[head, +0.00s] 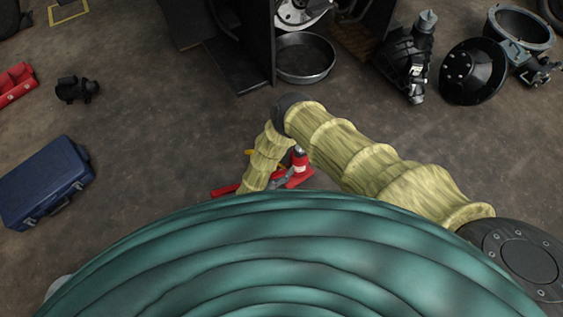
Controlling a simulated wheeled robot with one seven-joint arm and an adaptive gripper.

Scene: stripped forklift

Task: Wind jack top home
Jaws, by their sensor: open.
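A small red jack (301,162) stands on the floor near the middle of the head view. A pale band shows on its body, and its top end looks dark and grey. Red parts at its foot reach out to either side, and small grey parts lie beside it. My yellow-sleeved arm bends above it and comes down just left of it, covering part of it. My green body cover hides what lies below. My gripper cannot be made out; it is hidden behind the sleeve and cover. I cannot tell whether it touches the jack.
A blue case (45,182) lies at left, with a black part (77,89) and a red box (16,83) beyond. A round metal pan (305,58) sits by dark panels (240,50). Black machine parts (405,64) and a disc (474,72) stand upper right. Floor between is clear.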

